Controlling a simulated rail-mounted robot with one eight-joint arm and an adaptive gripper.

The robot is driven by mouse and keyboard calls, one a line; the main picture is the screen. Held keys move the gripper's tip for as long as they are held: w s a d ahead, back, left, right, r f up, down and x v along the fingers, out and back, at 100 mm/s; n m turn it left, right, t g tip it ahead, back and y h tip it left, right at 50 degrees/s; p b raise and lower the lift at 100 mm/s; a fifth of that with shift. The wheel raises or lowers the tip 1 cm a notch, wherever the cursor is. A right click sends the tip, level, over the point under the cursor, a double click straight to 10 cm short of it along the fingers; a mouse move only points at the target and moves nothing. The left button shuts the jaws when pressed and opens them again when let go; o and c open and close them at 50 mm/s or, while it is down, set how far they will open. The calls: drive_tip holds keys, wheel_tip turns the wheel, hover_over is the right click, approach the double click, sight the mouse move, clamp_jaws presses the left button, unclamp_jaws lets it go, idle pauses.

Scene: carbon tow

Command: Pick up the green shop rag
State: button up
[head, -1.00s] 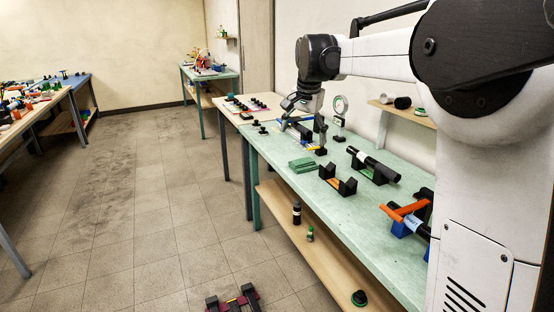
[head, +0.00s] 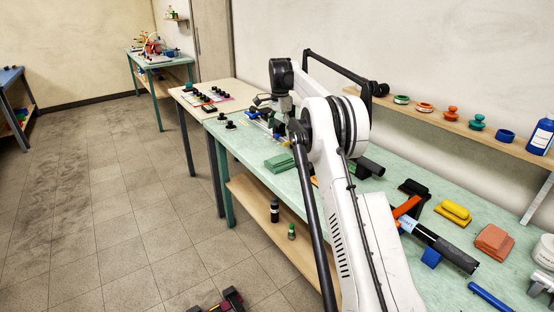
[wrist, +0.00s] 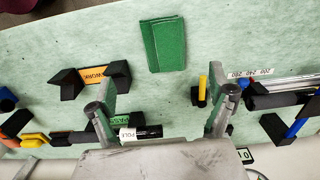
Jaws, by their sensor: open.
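The green shop rag (head: 280,161) lies folded flat near the front edge of the pale green bench (head: 235,146). In the wrist view the rag (wrist: 164,43) is a darker green rectangle at upper centre, fully visible. My gripper (wrist: 160,88) is open, its two fingers spread wide with nothing between them. The rag lies beyond the fingertips, between their lines and apart from them. In the head view my gripper (head: 270,103) is above the far part of the bench, beyond the rag, partly hidden by my arm.
In the wrist view, a black holder with an orange WORK label (wrist: 92,75) sits left of the rag. A black tube labelled POLE (wrist: 140,133) lies between the finger bases. Rods on black supports (wrist: 280,92) are at right. Bare bench surrounds the rag.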

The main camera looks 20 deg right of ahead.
sight(281, 160)
drive_tip(key=f, duration=0.9)
drive_tip(key=shift+w+d+f, duration=0.3)
drive_tip(key=shift+w, duration=0.05)
drive_tip(key=shift+d+f, duration=0.2)
drive_tip(key=shift+f, duration=2.35)
drive_tip(key=c, duration=1.1)
drive_tip(key=shift+r, duration=0.1)
